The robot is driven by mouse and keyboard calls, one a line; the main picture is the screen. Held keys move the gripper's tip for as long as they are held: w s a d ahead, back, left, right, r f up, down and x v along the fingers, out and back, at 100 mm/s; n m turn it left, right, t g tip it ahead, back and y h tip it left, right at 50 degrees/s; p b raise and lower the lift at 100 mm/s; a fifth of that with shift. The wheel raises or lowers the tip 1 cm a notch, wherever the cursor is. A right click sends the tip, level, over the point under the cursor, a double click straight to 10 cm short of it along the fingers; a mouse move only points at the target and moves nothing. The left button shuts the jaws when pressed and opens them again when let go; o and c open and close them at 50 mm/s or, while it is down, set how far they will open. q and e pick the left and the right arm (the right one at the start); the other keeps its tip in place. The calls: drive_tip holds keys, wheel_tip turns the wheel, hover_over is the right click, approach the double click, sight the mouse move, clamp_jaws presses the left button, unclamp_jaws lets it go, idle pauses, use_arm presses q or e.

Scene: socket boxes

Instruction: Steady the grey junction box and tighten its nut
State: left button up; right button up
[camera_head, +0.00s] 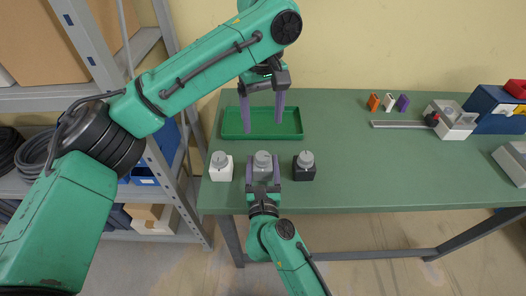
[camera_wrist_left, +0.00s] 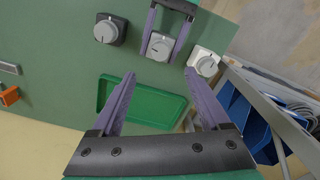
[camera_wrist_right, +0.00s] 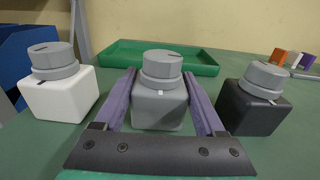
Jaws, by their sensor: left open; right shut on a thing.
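The grey junction box (camera_wrist_right: 159,108) stands upright on the green table between a white box (camera_wrist_right: 62,97) and a black box (camera_wrist_right: 255,108). Its round grey nut (camera_wrist_right: 162,66) sits on top, with a dark line across its upper face. My right gripper (camera_head: 263,163) comes from the table's front edge and is shut on the grey box, one finger along each side. My left gripper (camera_head: 262,104) is open and empty above the green tray, behind the grey box. In the left wrist view its fingers (camera_wrist_left: 167,82) point toward the row of boxes, clear of the nut.
The green tray (camera_head: 290,136) is empty behind the boxes. Orange, white and purple pieces (camera_head: 388,101) stand at the back right, near a grey bar (camera_head: 398,124) and a light grey holder (camera_head: 458,131). The table's middle right is clear.

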sight(263, 156)
use_arm(q)
wheel_tip(263, 156, down, 12)
clamp_jaws()
idle(0.3)
